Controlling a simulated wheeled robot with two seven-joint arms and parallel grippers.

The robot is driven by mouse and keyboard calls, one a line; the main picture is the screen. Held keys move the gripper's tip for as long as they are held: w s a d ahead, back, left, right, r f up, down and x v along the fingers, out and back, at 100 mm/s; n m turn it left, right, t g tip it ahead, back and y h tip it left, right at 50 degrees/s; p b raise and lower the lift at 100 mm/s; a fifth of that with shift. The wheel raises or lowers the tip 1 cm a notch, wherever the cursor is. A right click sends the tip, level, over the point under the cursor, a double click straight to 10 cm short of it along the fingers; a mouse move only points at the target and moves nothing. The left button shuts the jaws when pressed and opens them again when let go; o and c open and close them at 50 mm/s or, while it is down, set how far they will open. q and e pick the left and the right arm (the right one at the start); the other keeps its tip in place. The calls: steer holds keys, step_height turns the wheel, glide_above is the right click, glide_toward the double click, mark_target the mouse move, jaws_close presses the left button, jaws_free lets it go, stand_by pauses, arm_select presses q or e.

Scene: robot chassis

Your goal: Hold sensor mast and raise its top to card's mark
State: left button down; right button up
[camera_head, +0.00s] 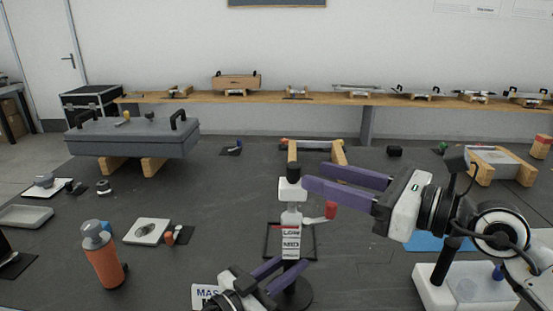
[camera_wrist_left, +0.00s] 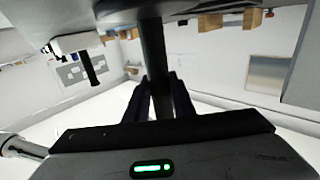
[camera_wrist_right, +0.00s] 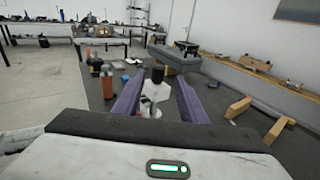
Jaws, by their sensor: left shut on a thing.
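The sensor mast (camera_head: 291,218) stands upright on a round black base. It has a black top, a white collar, LOW and MID labels, and a side lever with a red knob (camera_head: 331,210). My left gripper (camera_head: 294,266) is shut on its dark lower post, which also runs between the fingers in the left wrist view (camera_wrist_left: 155,60). My right gripper (camera_head: 314,173) is open and empty beside the white collar. In the right wrist view the mast's head (camera_wrist_right: 156,90) shows between its spread fingers. A white card (camera_head: 202,295) reading "MAS" is partly hidden by my left gripper.
An orange cylinder (camera_head: 105,265) stands at the left front, with a white plate (camera_head: 147,231) behind it. A grey case (camera_head: 130,137) sits on wooden blocks at the back left. A white block with a dark post (camera_head: 435,285) is at the right front.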

mark_target(288, 163)
steer(key=shift+t, duration=0.3)
steer(key=x, duration=1)
steer(key=shift+a+r, duration=0.25)
steer(key=shift+a, duration=0.25)
jaws_close()
